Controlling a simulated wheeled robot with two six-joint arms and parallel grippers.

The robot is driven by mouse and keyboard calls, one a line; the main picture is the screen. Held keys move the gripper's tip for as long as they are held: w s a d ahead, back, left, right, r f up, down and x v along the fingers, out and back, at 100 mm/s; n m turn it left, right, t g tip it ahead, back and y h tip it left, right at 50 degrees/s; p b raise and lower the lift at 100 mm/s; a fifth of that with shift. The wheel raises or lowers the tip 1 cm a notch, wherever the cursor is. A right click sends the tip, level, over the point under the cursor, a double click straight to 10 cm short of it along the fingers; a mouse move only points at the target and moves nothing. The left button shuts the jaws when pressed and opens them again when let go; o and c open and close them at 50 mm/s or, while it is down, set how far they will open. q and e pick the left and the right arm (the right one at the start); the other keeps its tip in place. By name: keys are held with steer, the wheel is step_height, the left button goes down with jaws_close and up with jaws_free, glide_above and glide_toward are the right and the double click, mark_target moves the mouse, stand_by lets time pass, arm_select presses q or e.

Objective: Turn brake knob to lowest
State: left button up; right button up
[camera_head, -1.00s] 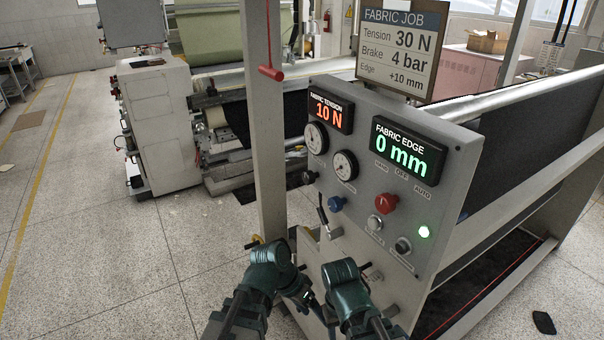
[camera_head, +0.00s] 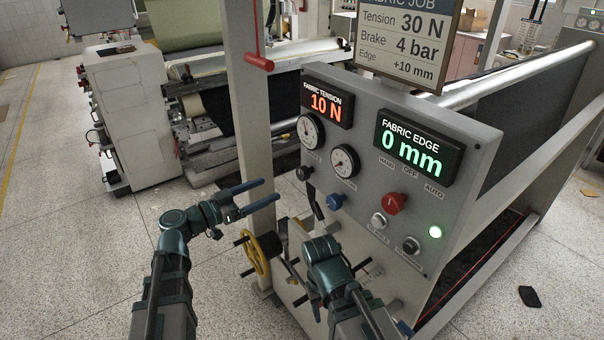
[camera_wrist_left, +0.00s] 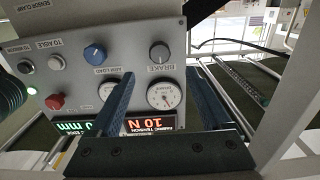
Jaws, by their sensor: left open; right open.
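The black brake knob (camera_head: 305,172) sits on the grey panel (camera_head: 468,150), below the upper-left gauge. It also shows upside down in the left wrist view (camera_wrist_left: 159,52), labelled BRAKE, with its gauge (camera_wrist_left: 165,95) beside it. My left gripper (camera_head: 273,191) is open and empty, to the lower left of the knob and apart from it. In the wrist view the knob appears between the two blue fingers, beyond their tips. The gauge reading is too small to tell. My right gripper (camera_head: 306,300) is low in front of the panel, its fingers dark and largely hidden.
A blue knob (camera_head: 335,202), a red knob (camera_head: 391,204) and small buttons share the panel. A yellow handwheel (camera_head: 257,254) stands below my left gripper. A grey post (camera_head: 245,100) rises left of the panel. The job sign (camera_head: 402,45) reads Brake 4 bar.

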mark_target(300, 176)
arm_select(q)
steer(key=x, duration=1.3)
steer(key=shift+c, duration=0.2)
jaws_close()
